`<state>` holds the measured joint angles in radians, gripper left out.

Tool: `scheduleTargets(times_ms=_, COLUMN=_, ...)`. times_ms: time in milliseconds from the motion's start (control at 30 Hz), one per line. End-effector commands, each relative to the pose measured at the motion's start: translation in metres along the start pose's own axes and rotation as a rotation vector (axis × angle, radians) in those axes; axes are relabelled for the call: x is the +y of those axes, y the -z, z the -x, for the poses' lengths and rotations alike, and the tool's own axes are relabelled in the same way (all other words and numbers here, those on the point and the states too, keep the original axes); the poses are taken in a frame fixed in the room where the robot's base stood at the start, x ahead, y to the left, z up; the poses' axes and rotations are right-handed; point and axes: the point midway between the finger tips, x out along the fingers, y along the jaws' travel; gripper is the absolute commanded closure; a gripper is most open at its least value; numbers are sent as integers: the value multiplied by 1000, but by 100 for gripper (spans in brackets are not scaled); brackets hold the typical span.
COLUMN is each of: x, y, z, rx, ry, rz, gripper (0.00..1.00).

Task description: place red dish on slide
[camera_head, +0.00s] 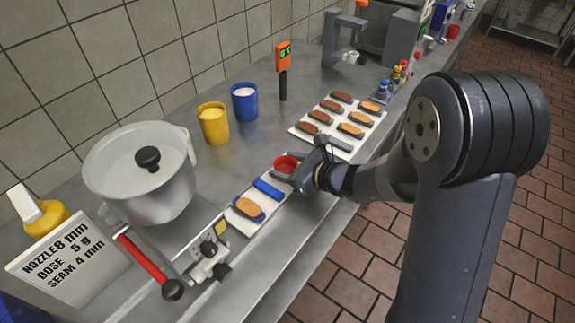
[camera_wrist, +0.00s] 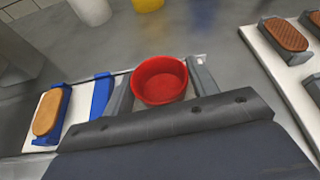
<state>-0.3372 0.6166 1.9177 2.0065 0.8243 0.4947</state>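The red dish (camera_head: 286,163) is a small round open bowl, upright, and looks empty in the wrist view (camera_wrist: 160,80). My gripper (camera_head: 292,172) has a finger on each side of it; in the wrist view (camera_wrist: 160,82) both fingers meet its sides. The slide appears to be the pale strip (camera_head: 237,217) along the front of the counter, with a blue holder (camera_head: 268,189) and another blue holder carrying a tan biscuit (camera_head: 248,207). The dish is at the strip's right end, beyond the empty blue holder. I cannot tell whether it touches the strip.
A white tray (camera_head: 338,143) of brown and tan biscuits lies right of my gripper. Yellow (camera_head: 213,125) and blue (camera_head: 244,103) cups and an orange display (camera_head: 283,58) stand behind. A lidded pot (camera_head: 140,175) and a red-handled lever (camera_head: 143,257) are at left.

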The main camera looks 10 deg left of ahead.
Motion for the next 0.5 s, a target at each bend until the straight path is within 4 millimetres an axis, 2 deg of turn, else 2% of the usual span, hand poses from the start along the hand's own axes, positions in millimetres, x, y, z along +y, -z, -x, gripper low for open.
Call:
scheduleTargets(times_ms=33, x=0, y=0, z=0, rx=0, ry=0, rz=0, gripper=40)
scheduleTargets(times_ms=167, x=0, y=0, z=0, rx=0, ry=0, rz=0, gripper=29)
scheduleTargets(times_ms=500, x=0, y=-4, z=2, rx=0, ry=0, rz=0, gripper=29)
